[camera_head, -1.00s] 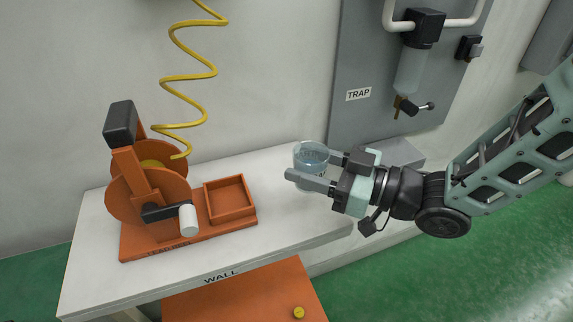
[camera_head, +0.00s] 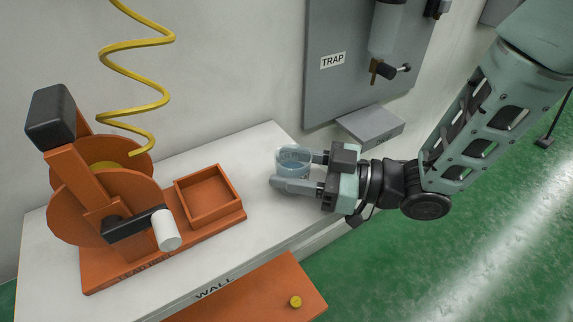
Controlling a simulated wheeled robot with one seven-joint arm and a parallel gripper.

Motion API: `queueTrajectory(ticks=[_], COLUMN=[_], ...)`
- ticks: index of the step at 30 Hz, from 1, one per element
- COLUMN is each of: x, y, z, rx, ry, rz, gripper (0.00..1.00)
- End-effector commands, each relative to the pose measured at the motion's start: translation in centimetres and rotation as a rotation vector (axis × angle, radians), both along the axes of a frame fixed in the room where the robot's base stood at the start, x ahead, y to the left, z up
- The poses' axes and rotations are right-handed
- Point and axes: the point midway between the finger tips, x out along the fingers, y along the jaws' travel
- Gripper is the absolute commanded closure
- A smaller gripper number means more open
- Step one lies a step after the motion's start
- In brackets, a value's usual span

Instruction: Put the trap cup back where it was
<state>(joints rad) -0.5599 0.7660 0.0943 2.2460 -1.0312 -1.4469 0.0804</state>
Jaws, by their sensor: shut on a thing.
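The trap cup (camera_head: 293,160) is a clear, bluish round cup near the right end of the white bench. My gripper (camera_head: 297,172) reaches in from the right and is shut on the cup, one finger on its near side and one on its far side. The near finger hides the lower part of the cup, so I cannot tell whether its base touches the bench. The trap (camera_head: 386,30) hangs on a grey panel with a "TRAP" label (camera_head: 332,60). Its brass outlet and black-handled valve (camera_head: 388,71) show below it.
A grey block (camera_head: 370,126) stands below the panel, behind my gripper. An orange reel stand (camera_head: 95,200) with a crank and an open orange tray (camera_head: 208,197) fills the bench's left. A yellow coiled hose (camera_head: 140,45) hangs above. An orange drawer front (camera_head: 255,295) lies below the bench edge.

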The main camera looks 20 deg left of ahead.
Motion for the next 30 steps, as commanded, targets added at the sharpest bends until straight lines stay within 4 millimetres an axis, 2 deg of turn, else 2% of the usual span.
queueTrajectory(ticks=[7,8,9,10,21,26,30], x=[0.0,0.0,0.0,0.0,0.0,0.3,0.7], y=[0.0,0.0,0.0,0.0,0.0,-2.7,-5.8], z=[-0.5,-0.4,-0.3,-0.3,0.2,-0.1,-0.1], rx=[0.000,0.000,-0.001,-0.001,0.000,-0.002,-0.001], ry=[0.000,0.000,0.000,0.000,0.000,0.003,0.000], rz=[-0.001,0.000,0.000,0.000,-0.001,-0.005,-0.007], gripper=[0.76,0.43,0.31,0.29,0.29,0.29,0.29])
